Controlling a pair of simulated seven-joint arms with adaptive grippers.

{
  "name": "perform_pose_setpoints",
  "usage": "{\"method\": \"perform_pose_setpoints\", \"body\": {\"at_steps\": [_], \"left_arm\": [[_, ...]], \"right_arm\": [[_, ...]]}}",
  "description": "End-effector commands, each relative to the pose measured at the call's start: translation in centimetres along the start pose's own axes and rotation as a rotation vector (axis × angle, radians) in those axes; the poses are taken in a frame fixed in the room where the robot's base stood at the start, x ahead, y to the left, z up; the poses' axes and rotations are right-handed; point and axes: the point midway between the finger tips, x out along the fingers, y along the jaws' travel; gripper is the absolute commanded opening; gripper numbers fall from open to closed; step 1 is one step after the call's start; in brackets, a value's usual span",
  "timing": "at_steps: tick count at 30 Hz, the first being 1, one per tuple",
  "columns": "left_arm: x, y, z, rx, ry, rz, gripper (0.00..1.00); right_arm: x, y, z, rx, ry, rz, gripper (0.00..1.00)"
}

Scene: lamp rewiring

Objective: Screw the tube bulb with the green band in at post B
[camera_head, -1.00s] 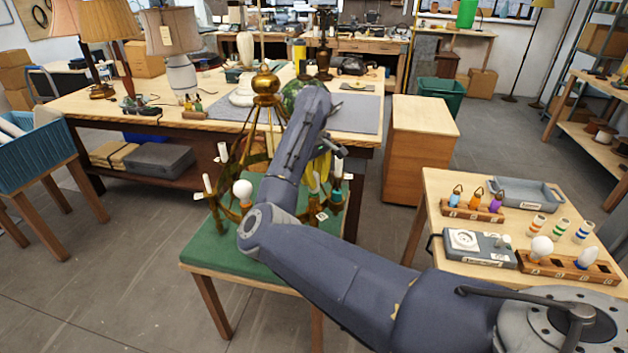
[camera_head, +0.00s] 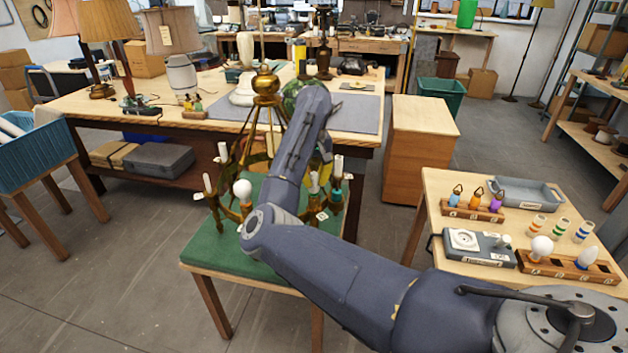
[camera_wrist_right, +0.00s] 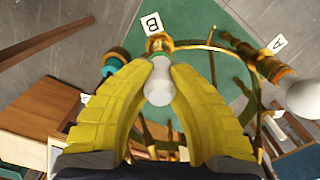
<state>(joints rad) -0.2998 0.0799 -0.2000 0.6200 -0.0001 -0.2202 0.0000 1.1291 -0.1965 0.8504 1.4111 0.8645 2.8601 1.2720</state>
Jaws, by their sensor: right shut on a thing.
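A white bulb with a green band (camera_wrist_right: 158,84) is between the yellow fingers of my right gripper (camera_wrist_right: 160,66), which is shut on it. In the right wrist view its green-banded end meets the brass cup at post B (camera_wrist_right: 158,44), beside the tag marked B (camera_wrist_right: 151,23). I cannot tell how deep it sits. In the head view my right arm hides most of the gripper and much of the brass chandelier (camera_head: 266,85) on the green-topped stand (camera_head: 210,252). My left gripper is not in view.
A round white bulb (camera_head: 242,189) and a white tube (camera_head: 207,183) stand on other chandelier arms. A tag marked A (camera_wrist_right: 277,43) lies near a neighbouring arm.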

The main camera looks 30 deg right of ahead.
Motion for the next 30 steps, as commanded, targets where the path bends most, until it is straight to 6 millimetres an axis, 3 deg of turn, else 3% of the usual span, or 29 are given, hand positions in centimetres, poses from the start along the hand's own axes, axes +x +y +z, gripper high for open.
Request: {"method": "perform_pose_setpoints", "body": {"at_steps": [13, 26, 27, 30], "left_arm": [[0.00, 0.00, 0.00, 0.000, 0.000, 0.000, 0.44], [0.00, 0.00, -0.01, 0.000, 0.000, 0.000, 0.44], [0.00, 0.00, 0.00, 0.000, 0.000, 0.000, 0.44], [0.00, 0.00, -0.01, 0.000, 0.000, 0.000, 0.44]], "right_arm": [[0.04, 0.08, 0.02, 0.460, 0.000, -0.005, 0.00], [0.06, 0.09, 0.03, 0.538, 0.000, -0.006, 0.00], [0.06, 0.09, 0.03, 0.538, 0.000, -0.006, 0.20], [0.06, 0.08, 0.02, 0.537, 0.000, -0.006, 0.31]]}}
